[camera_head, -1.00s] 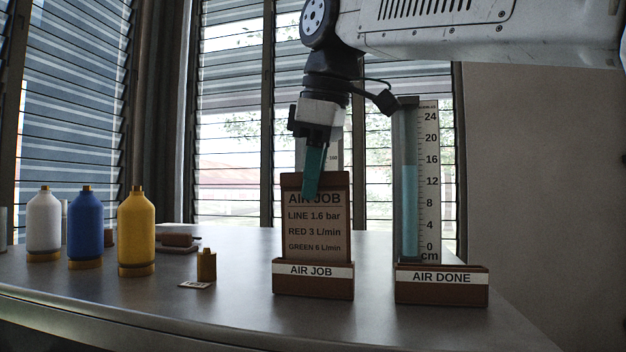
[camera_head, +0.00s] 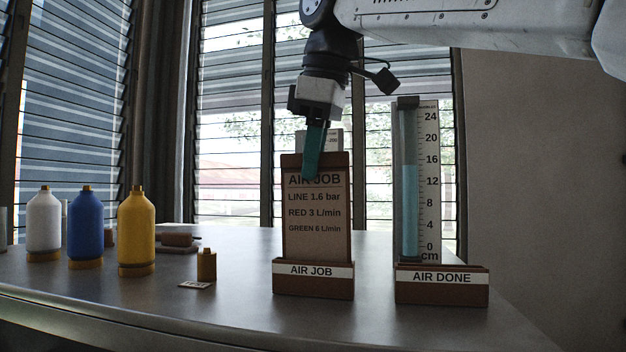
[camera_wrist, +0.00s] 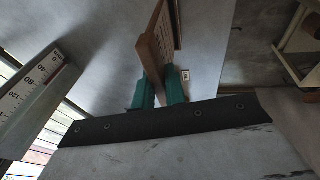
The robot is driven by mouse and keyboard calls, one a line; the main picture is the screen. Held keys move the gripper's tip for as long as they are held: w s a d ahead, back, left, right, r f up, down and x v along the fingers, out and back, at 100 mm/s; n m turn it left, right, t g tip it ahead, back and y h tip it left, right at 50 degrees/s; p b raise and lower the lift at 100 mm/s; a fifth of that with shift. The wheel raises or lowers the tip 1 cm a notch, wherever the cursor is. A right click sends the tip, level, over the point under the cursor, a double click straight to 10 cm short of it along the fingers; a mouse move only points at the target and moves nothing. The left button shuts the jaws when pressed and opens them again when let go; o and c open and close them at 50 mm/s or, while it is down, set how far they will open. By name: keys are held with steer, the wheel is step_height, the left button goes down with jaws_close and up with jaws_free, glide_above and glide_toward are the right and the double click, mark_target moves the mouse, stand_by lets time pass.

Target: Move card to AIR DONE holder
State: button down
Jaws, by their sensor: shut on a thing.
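The brown AIR JOB card (camera_head: 318,222) stands upright above the AIR JOB holder (camera_head: 313,284) in the head view, its lower end at or just behind the holder's front. My gripper (camera_head: 312,165) is shut on the card's top edge, one teal finger in front of it. In the wrist view the card (camera_wrist: 152,45) sits edge-on between the two teal fingers (camera_wrist: 160,90). The AIR DONE holder (camera_head: 441,290) stands to the right, with no card showing in it. Whether the card's bottom has cleared its holder is hidden.
A clear tube with pale blue liquid (camera_head: 410,200) and a cm scale (camera_head: 429,180) rise behind the AIR DONE holder. White (camera_head: 44,225), blue (camera_head: 86,228) and yellow (camera_head: 136,232) bottles stand at left. A small brass piece (camera_head: 206,265) sits between them and the card.

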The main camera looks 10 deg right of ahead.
steer(key=shift+r, duration=3.65)
